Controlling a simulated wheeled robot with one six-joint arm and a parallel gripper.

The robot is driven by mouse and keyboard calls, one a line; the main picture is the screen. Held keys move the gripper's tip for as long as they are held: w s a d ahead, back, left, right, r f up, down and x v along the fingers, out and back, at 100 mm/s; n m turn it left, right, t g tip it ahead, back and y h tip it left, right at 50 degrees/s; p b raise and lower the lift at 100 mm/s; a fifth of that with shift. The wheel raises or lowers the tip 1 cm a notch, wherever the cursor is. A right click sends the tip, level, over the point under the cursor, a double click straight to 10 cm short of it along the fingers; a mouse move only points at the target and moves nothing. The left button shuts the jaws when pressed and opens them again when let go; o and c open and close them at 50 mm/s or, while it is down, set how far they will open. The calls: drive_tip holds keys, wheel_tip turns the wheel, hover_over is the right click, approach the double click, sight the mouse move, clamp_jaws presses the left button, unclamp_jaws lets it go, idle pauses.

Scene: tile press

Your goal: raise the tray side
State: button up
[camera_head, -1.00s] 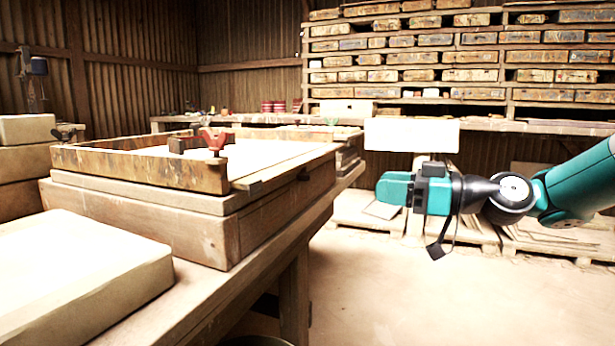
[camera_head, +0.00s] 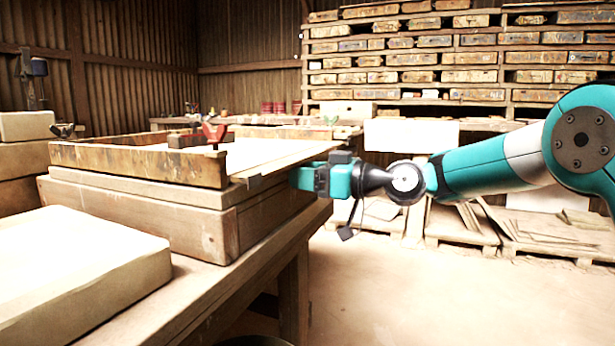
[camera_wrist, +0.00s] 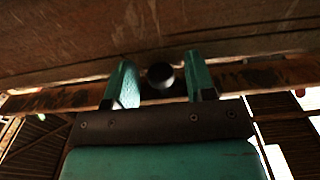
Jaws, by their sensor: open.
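The wooden tray (camera_head: 140,163) stands on a thick wooden base on the bench at left, its front side upright. Along its right edge a flat wooden strip (camera_head: 285,160) lies low; I cannot tell whether it is the lowered side. My gripper (camera_head: 300,178) is at the right face of the base, just under that strip, pointing left. In the wrist view my gripper (camera_wrist: 161,78) is open, with a dark round knob (camera_wrist: 160,74) between its two teal fingers. The knob is hidden in the head view. Contact with the fingers cannot be told.
A red wing clamp (camera_head: 214,133) stands at the tray's corner. A pale slab (camera_head: 75,265) lies on the bench in front. Shelves of stacked wooden moulds (camera_head: 450,60) and low pallets (camera_head: 460,228) are behind. The floor right of the bench is clear.

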drive_tip(key=c, duration=0.9)
drive_tip(key=shift+o, duration=0.2)
drive_tip(key=shift+r, duration=0.1)
